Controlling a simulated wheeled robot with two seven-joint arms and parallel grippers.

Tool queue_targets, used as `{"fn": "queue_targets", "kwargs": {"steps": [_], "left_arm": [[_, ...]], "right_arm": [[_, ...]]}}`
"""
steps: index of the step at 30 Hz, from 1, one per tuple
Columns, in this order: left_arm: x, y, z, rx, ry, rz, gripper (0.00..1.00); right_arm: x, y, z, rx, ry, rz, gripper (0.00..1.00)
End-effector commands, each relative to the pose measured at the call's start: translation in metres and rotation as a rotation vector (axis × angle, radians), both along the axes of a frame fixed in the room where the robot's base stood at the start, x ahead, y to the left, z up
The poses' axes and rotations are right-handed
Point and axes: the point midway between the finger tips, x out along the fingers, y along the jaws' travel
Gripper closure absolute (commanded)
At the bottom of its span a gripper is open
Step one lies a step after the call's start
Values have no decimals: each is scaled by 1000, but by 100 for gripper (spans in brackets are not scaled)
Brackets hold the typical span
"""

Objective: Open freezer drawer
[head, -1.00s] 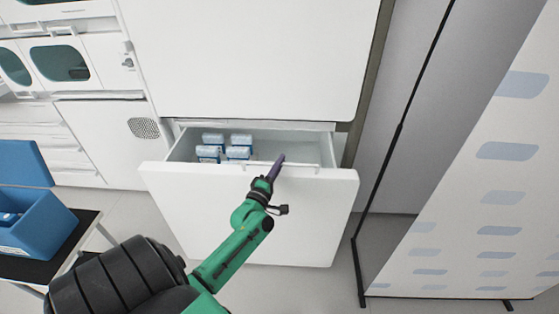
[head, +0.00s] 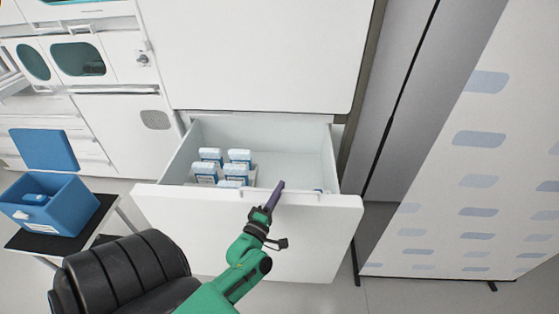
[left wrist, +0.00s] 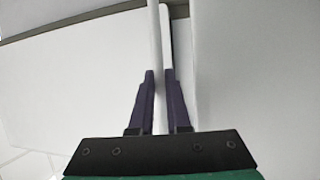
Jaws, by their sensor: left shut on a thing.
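The freezer drawer (head: 180,215) is pulled well out below the white freezer door (head: 270,50) in the head view. Several white and blue boxes stand in its left half; the right half looks mostly empty. My left gripper (head: 276,194) is at the drawer's front top edge, right of its middle. In the left wrist view its two purple fingers (left wrist: 159,85) are closed on the thin white handle bar (left wrist: 157,40). My right gripper is not in view.
A blue box with its lid up (head: 48,205) stands on a small black-topped table (head: 75,240) at the left. A patterned panel (head: 480,180) stands at the right. Floor shows between the drawer and the panel.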

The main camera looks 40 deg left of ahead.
Motion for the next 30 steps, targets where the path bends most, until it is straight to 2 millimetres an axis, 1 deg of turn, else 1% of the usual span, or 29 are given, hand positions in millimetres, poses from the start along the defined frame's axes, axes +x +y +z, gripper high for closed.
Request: {"fn": "queue_targets", "kwargs": {"steps": [1, 3, 9, 15, 24, 25, 26, 30], "left_arm": [[-6, -4, 1, -2, 4, -1, 100], [-11, -9, 1, -2, 4, -1, 100], [-22, -17, 0, 0, 2, -1, 100], [-26, -20, -1, 0, 1, -1, 100], [-26, -20, -1, 0, 1, 0, 100], [-26, -20, -1, 0, 1, 0, 78], [-26, -20, -1, 0, 1, 0, 73], [-26, -20, 0, 0, 0, 0, 73]], "right_arm": [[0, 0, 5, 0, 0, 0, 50], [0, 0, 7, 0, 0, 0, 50], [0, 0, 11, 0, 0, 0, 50], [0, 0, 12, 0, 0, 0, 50], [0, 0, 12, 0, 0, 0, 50], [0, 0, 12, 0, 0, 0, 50], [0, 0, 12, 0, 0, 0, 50], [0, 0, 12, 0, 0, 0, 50]]}}
